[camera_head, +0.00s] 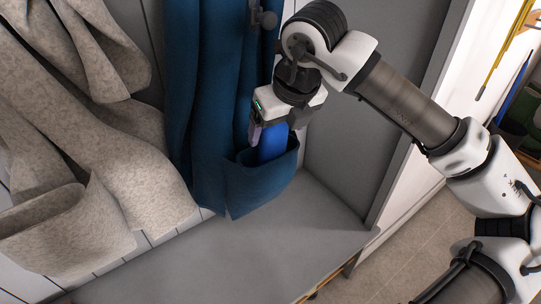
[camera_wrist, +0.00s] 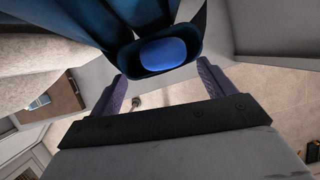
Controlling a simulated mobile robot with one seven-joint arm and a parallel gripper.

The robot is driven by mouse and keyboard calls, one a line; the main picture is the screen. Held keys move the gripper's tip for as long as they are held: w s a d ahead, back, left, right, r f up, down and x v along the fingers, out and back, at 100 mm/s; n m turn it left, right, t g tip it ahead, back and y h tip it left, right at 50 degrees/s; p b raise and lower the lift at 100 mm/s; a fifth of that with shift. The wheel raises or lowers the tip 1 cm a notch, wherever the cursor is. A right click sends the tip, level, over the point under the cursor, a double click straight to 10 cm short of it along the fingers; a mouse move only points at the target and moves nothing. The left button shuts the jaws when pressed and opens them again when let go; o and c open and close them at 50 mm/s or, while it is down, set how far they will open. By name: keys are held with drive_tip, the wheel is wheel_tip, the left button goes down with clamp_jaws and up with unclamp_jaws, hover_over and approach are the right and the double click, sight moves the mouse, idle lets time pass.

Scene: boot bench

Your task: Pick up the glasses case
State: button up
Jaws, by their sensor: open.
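A bright blue rounded object (camera_head: 271,143), which looks like the glasses case, stands upright in the open pocket (camera_head: 262,188) of a dark blue coat. Its top sticks out above the pocket rim, and its lower part is hidden inside. In the wrist view the blue case (camera_wrist: 163,54) shows end-on within the pocket mouth. My gripper (camera_head: 274,134) is open and points down right over the case. In the wrist view the purple fingers of my gripper (camera_wrist: 162,70) are spread wide, with the case between and beyond them. I cannot tell whether either finger touches it.
A beige coat (camera_head: 85,140) with a large pocket hangs to the left. A dark hook (camera_head: 264,19) is on the wall above the blue coat. The grey bench top (camera_head: 240,255) below is clear. A grey side panel (camera_head: 375,110) stands close on the right.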

sight(274, 139)
drive_tip(key=shift+b+x, duration=1.2)
drive_tip(key=shift+x, duration=2)
drive_tip(key=shift+r, duration=0.1)
drive_tip(key=shift+c, duration=0.4)
drive_tip(key=c, duration=1)
drive_tip(key=shift+r, duration=0.15)
